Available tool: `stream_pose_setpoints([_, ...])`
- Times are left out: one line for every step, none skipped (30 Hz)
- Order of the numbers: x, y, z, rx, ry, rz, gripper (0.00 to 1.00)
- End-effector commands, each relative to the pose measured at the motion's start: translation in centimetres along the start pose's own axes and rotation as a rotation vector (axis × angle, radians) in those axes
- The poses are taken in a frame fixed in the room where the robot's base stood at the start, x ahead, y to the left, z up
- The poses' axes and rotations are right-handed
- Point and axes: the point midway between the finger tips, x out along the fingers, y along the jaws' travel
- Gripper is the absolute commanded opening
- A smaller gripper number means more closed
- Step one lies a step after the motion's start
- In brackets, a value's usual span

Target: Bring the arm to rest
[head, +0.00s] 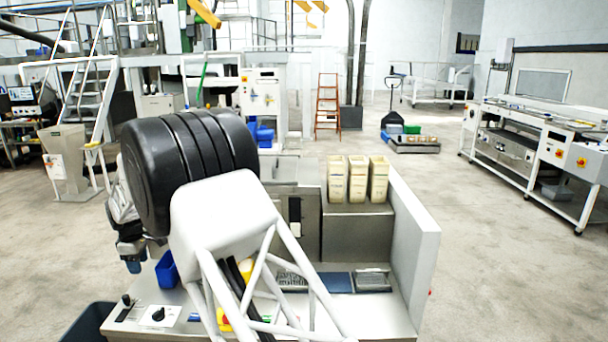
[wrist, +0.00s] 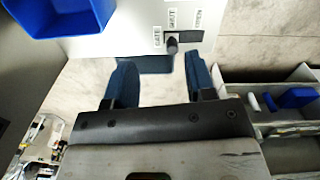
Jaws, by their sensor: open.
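My gripper (head: 133,265) hangs at the left of the sheeter (head: 410,262), above the left end of its control panel. In the wrist view my gripper (wrist: 160,72) shows two blue fingers spread wide, with nothing held between them. A dark-knobbed lever (wrist: 172,45) on the labelled panel shows beyond the fingertips, in line with the gap; I cannot tell how far below it is. The lever also shows in the head view (head: 126,300), left of a round black dial (head: 158,314). My arm hides much of the machine's middle.
A blue bin (head: 167,268) stands on the panel close to the gripper, also in the wrist view (wrist: 62,14). Three cream containers (head: 358,180) stand on the sheeter's back. A dark bin (head: 88,324) is at lower left.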

Motion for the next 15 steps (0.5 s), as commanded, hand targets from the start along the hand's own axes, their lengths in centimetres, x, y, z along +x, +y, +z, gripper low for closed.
stream_pose_setpoints([-1.3, 0.1, 1.7, 0.028, 0.003, 0.004, 0.5])
stream_pose_setpoints([-1.9, 0.1, 2.6, 0.044, 0.004, 0.006, 0.5])
stream_pose_setpoints([-2.7, 0.0, 3.8, 0.064, 0.005, 0.008, 0.5])
stream_pose_setpoints([-3.4, 0.0, 4.7, 0.082, 0.006, 0.01, 0.5])
stream_pose_setpoints([-4.0, -0.1, 5.6, 0.098, 0.007, 0.012, 0.5])
stream_pose_setpoints([-4.8, -0.2, 6.8, 0.119, 0.008, 0.014, 0.5])
stream_pose_setpoints([-5.3, -0.3, 7.7, 0.135, 0.009, 0.016, 0.5])
stream_pose_setpoints([-5.9, -0.4, 8.6, 0.152, 0.011, 0.018, 0.5])
stream_pose_setpoints([-6.7, -0.6, 9.8, 0.173, 0.012, 0.02, 0.5])
stream_pose_setpoints([-7.2, -0.7, 10.6, 0.189, 0.013, 0.022, 0.5])
stream_pose_setpoints([-7.8, -0.9, 11.5, 0.206, 0.014, 0.024, 0.5])
stream_pose_setpoints([-8.5, -1.1, 12.7, 0.227, 0.015, 0.026, 0.5])
stream_pose_setpoints([-9.1, -1.3, 13.6, 0.243, 0.017, 0.028, 0.5])
stream_pose_setpoints([-9.6, -1.5, 14.5, 0.26, 0.017, 0.029, 0.5])
stream_pose_setpoints([-10.3, -1.8, 15.6, 0.28, 0.019, 0.032, 0.5])
